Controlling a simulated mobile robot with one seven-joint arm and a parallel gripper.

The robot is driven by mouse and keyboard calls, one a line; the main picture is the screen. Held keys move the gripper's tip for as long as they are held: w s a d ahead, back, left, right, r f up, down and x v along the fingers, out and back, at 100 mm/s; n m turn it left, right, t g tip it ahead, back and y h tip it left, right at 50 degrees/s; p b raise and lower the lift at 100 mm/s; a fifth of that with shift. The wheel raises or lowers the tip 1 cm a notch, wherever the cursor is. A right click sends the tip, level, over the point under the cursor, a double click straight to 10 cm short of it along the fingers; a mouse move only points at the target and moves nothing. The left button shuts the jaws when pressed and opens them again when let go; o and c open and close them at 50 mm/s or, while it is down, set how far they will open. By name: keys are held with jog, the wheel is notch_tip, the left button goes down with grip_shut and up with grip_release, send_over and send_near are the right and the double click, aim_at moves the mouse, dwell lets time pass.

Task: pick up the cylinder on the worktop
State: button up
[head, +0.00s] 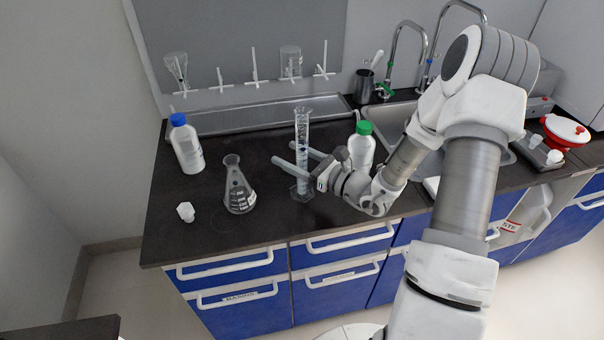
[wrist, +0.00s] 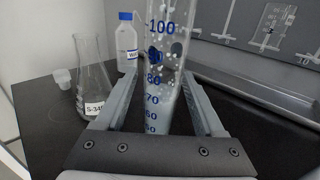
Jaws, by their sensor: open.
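The cylinder is a tall clear graduated cylinder (head: 302,135) with blue markings, upright on the dark worktop (head: 230,255). In the wrist view the cylinder (wrist: 164,70) stands between my two fingers, its marks from about 50 to 100 showing. My gripper (head: 282,155) is open, reaching in from the right with one finger on each side of the cylinder. Gaps show between the fingers and the glass in the wrist view (wrist: 165,85). The lower part of the cylinder is hidden there by the gripper body.
A conical flask (head: 238,188), a blue-capped bottle (head: 187,145) and a small white stopper-like piece (head: 185,212) stand to the left. A green-capped bottle (head: 362,148) stands close to my arm on the right. A drying rack with glassware (head: 254,70) hangs behind.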

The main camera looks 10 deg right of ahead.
grip_shut()
jog(key=shift+r, duration=0.2)
dwell(0.5)
jog(key=s+d+r+p, duration=0.2)
jog(key=s+d+r, duration=0.3)
jog(key=d+r, duration=0.5)
jog(key=shift+s+r, duration=0.25)
jog(key=shift+s, duration=0.05)
dwell(0.5)
